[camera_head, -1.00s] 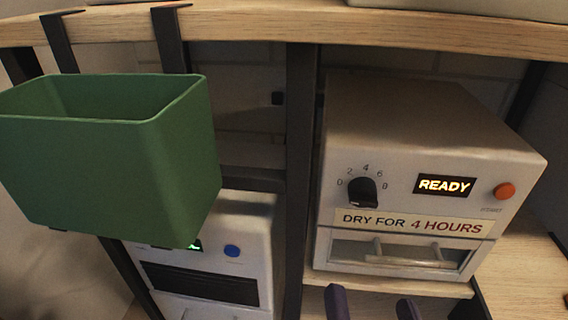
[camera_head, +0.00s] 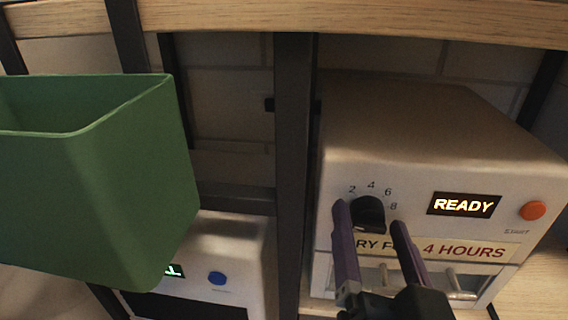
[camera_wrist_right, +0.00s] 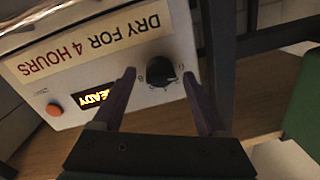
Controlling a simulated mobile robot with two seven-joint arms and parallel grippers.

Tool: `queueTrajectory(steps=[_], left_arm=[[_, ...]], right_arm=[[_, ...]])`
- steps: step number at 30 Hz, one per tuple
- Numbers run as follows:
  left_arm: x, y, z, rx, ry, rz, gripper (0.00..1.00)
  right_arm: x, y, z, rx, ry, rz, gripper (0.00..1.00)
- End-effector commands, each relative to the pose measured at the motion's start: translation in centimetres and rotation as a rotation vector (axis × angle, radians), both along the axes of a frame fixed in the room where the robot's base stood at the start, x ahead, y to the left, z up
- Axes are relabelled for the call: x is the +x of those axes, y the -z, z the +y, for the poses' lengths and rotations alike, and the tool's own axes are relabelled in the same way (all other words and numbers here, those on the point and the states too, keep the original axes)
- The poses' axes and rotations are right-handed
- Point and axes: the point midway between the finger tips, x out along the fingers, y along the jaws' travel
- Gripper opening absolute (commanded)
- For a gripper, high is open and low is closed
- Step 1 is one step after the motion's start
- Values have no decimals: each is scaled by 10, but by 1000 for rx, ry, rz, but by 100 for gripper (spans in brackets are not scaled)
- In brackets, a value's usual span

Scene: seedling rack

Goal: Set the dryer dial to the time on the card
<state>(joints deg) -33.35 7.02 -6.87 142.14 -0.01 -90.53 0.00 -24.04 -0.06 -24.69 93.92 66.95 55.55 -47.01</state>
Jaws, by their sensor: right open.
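The dryer (camera_head: 410,130) is a pale box on the shelf at the right of the head view. Its black dial (camera_head: 369,213) sits under the printed numbers 2, 4, 6 and 8; where it points is unclear. The card (camera_head: 465,250) below reads "4 HOURS", its left part half covered by my fingers. The display (camera_head: 463,205) reads READY. My right gripper (camera_head: 371,214) is open, its purple fingers on either side of the dial. In the right wrist view the dial (camera_wrist_right: 160,71) lies between the open fingers, apparently apart from both. My left gripper is not in view.
An orange start button (camera_head: 532,210) is right of the display. A green bin (camera_head: 90,190) hangs at the left, in front of a second machine (camera_head: 235,245) with a blue button. A dark upright post (camera_head: 294,150) stands left of the dryer.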

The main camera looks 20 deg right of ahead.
Motion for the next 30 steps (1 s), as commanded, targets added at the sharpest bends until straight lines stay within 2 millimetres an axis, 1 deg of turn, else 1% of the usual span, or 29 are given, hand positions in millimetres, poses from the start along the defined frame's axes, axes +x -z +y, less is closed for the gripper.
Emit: queueTrajectory(steps=[6, 26, 30], left_arm=[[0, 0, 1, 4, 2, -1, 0], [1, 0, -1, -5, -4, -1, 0], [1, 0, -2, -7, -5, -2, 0]], right_arm=[[1, 0, 0, 0, 0, -1, 75], [0, 0, -1, 0, 1, 0, 1], [0, 0, -1, 1, 2, 0, 0]])
